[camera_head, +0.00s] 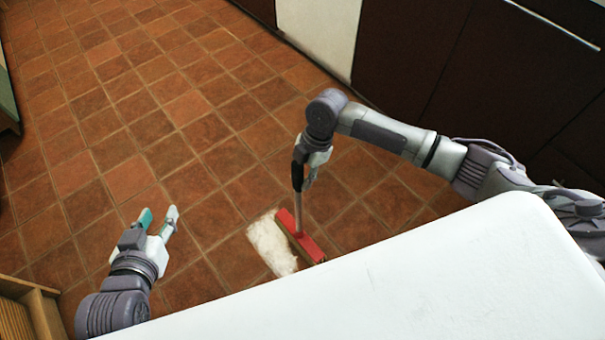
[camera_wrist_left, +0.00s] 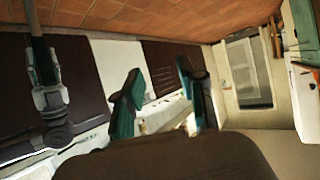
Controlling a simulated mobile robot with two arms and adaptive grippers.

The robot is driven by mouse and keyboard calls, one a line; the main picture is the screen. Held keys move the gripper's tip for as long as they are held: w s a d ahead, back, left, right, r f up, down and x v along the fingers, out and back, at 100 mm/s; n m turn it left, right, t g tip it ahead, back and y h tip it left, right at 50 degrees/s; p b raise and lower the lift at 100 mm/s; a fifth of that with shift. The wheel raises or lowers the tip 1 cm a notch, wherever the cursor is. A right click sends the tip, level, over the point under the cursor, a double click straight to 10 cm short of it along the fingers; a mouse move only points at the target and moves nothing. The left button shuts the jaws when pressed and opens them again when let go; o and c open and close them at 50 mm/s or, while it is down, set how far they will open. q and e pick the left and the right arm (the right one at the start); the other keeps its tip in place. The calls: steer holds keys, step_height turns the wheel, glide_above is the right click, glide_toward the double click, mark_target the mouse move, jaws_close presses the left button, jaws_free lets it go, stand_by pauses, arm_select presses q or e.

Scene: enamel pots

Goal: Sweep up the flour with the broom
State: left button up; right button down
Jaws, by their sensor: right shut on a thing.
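A white patch of flour (camera_head: 268,243) lies on the tiled floor in the middle of the head view. The broom (camera_head: 300,238) has a red head that rests at the right side of the flour, partly over its edge. Its handle rises to my right gripper (camera_head: 304,176), which is shut on it; the fingers are partly hidden by the wrist. My left gripper (camera_head: 159,215) is open and empty, to the left of the flour and apart from it. Its two teal-padded fingers also show spread in the left wrist view (camera_wrist_left: 160,98).
Dark cabinets (camera_head: 420,60) and a white panel (camera_head: 318,35) line the back right. A wooden piece of furniture (camera_head: 30,310) stands at the lower left. The tiled floor (camera_head: 130,110) is clear at left and back. My white body top covers the lower right.

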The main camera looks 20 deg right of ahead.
steer(key=shift+f, duration=0.1)
steer(key=shift+a, duration=0.15)
steer(key=s+a+p, duration=0.4)
steer(key=a+p, duration=0.1)
steer(key=a, duration=0.5)
steer(key=w+d, duration=0.1)
steer(key=d, duration=0.2)
steer(key=w+d, duration=0.1)
steer(key=d, duration=0.3)
steer(key=w+d, duration=0.2)
steer(key=d, duration=0.1)
steer(key=shift+d+f, duration=0.2)
arm_select(q)
steer(key=s+a+f+g+y, duration=0.1)
steer(key=s+a+f+g, duration=0.1)
steer(key=s+g, duration=0.2)
steer(key=s+a+f+g+y, duration=0.1)
steer(key=s+a+f+g, duration=0.1)
steer(key=s, duration=0.6)
steer(key=shift+s+a+f+g, duration=0.25)
steer(key=shift+f+g, duration=0.2)
steer(key=shift+g, duration=0.75)
arm_select(e)
steer(key=shift+r, duration=0.1)
